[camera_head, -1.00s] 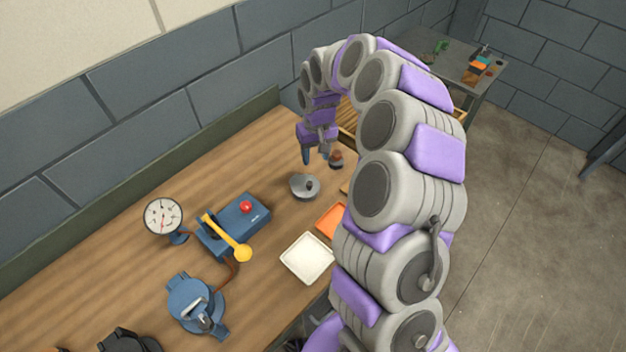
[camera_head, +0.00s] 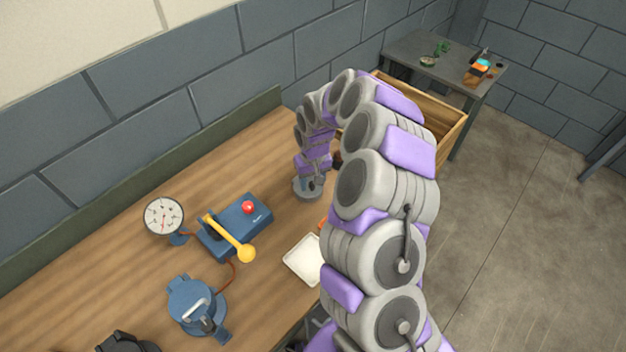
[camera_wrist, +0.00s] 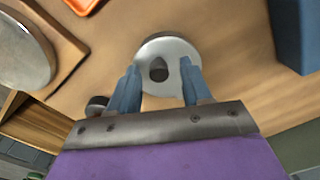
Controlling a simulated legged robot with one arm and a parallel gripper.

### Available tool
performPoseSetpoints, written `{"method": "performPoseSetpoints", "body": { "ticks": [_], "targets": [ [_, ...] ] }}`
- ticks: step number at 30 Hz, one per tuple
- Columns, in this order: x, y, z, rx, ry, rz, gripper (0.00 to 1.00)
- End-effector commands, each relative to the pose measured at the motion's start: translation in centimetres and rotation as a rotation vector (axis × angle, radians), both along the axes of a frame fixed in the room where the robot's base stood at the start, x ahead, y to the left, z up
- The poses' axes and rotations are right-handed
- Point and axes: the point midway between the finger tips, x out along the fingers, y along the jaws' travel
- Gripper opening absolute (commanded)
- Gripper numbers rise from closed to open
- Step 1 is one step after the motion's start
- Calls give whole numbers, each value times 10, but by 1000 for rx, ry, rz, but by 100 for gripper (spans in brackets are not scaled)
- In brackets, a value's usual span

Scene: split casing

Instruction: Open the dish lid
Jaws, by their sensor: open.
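The dish with its lid (camera_head: 305,190) is a small round grey piece on the wooden bench, partly hidden by my gripper in the head view. In the wrist view the round grey lid (camera_wrist: 181,46) has a dark knob (camera_wrist: 159,69) at its middle. My gripper (camera_wrist: 160,80) is open, its two blue fingers on either side of the knob. I cannot tell whether the fingers touch the lid. The gripper also shows over the dish in the head view (camera_head: 313,182).
A blue box with a red button (camera_head: 247,207) and yellow lever (camera_head: 232,240) stands left of the dish, near a dial gauge (camera_head: 164,217). A white tray (camera_head: 303,260) lies nearer the front edge. A blue clamp-like device (camera_head: 196,303) is farther left.

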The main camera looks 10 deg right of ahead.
Motion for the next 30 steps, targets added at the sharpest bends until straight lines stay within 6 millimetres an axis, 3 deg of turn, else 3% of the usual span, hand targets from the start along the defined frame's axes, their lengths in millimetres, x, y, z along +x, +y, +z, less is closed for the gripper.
{"method": "performPoseSetpoints", "body": {
  "ticks": [2,16,30],
  "targets": [
    [0,-1,0,1,0,0,46],
    [0,-4,1,3,-1,0,1],
    [0,-3,1,2,2,0,0]
  ]
}}
